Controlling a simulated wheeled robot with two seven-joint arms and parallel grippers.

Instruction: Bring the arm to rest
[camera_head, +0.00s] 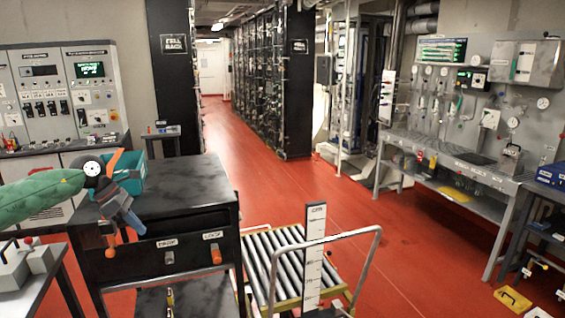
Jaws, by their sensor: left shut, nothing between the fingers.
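My left arm, in a green sleeve (40,195), comes in from the left edge in the head view. My left gripper (132,226) hangs in front of the dark cabinet, pointing down and to the right. Its fingers are shut with nothing held. Orange parts show around the wrist. My right gripper is not in view.
The black cabinet (185,185) with drawer labels stands close behind the gripper, with a teal bin (130,180) on it. A roller cart (285,262) with an upright scale (315,245) stands to the right. A grey bench (455,160) lines the right. Red floor (270,180) is open between.

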